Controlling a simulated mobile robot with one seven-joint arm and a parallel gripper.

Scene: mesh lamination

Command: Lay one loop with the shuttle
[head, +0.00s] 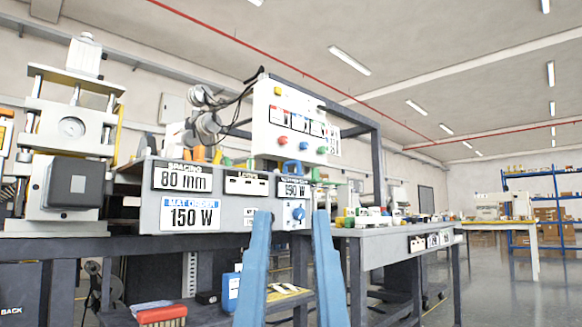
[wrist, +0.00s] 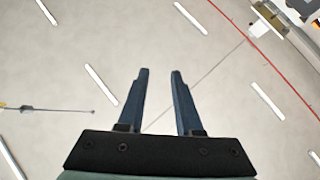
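My gripper (head: 291,213) points upward at the bottom middle of the head view, its two blue fingers apart with nothing between them. In the wrist view the gripper (wrist: 160,71) is also open and empty against the ceiling. No loop or mesh can be made out.
A white control panel (head: 290,122) with coloured buttons stands above the bench. A press with a gauge (head: 71,128) is at the left. A grey table (head: 385,232) with small parts extends right. Open floor (head: 500,290) shows at the right.

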